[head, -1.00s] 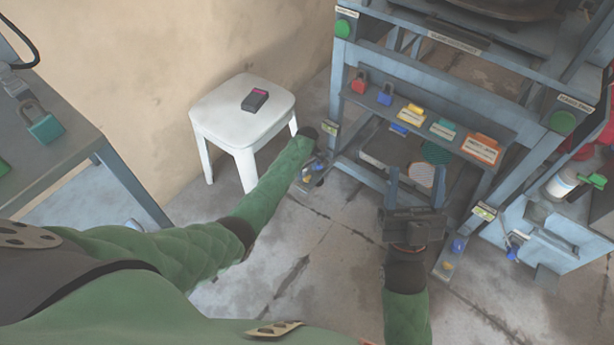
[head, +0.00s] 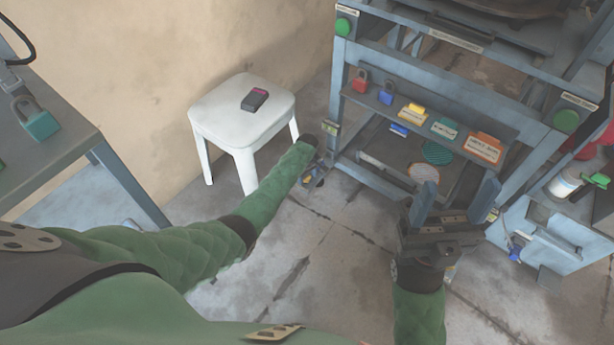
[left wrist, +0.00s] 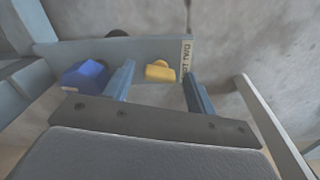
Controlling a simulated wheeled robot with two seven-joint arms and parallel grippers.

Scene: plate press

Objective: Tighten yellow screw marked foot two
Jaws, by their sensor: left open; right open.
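In the left wrist view the yellow screw (left wrist: 160,71) sits on a grey-blue foot bar (left wrist: 140,48), between my left gripper's two fingers (left wrist: 159,76). The fingers are apart, one on each side of it, and I cannot tell whether they touch it. A pale label (left wrist: 186,55) beside the screw is partly readable, ending in "TWO". In the head view my left gripper (head: 318,168) is low at the press's left front leg, small and partly hidden by its own arm. My right gripper (head: 456,188) is open and empty in front of the press.
The press shelf (head: 430,100) holds padlocks and coloured tagged blocks. A white stool (head: 240,115) with a dark device (head: 255,99) stands left of the press. Floor between is clear.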

